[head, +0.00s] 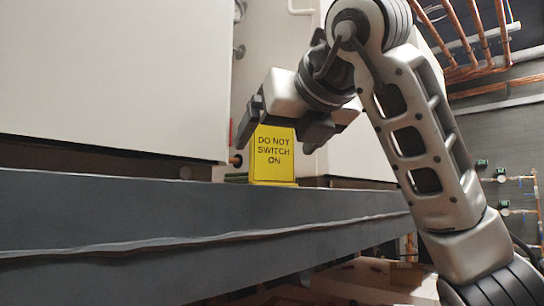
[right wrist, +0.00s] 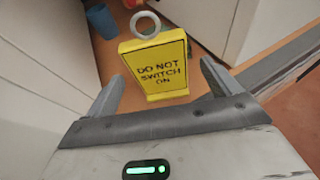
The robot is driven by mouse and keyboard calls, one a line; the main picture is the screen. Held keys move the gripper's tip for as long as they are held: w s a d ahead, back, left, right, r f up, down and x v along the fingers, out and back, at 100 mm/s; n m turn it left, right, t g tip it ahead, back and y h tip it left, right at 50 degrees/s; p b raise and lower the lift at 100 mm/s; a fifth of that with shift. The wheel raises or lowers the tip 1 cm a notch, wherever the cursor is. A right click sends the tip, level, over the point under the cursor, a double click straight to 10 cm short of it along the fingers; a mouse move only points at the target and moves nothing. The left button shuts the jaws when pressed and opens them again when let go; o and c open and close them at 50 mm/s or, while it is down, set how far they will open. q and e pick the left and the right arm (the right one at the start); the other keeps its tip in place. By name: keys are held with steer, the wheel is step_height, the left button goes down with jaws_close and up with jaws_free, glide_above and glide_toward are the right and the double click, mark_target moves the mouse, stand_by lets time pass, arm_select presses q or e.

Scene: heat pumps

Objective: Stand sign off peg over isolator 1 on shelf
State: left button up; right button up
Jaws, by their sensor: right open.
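The yellow sign (head: 273,157), lettered "DO NOT SWITCH ON", appears upright at the top edge of the grey shelf (head: 120,220). In the right wrist view the sign (right wrist: 158,66) has a grey ring (right wrist: 145,24) at its top, and its face is toward my gripper. My right gripper (head: 282,128) is open just above and in front of the sign in the head view. In the right wrist view the sign shows between and beyond the two spread fingers, with no visible contact. The peg and the isolator cannot be made out. My left gripper is not in view.
Large white casings (head: 110,75) rise behind the shelf on the left. Copper pipes (head: 480,35) run at the upper right, and more pipework (head: 515,195) is at the right wall. A blue object (right wrist: 101,20) is beyond the sign in the right wrist view.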

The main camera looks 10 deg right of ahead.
mark_target(274, 151)
steer(key=shift+f+x, duration=0.15)
steer(key=shift+x, duration=1.25)
steer(key=shift+f+x, duration=0.1)
steer(key=shift+x, duration=1.25)
steer(key=shift+s, duration=0.15)
steer(key=c, duration=1.1)
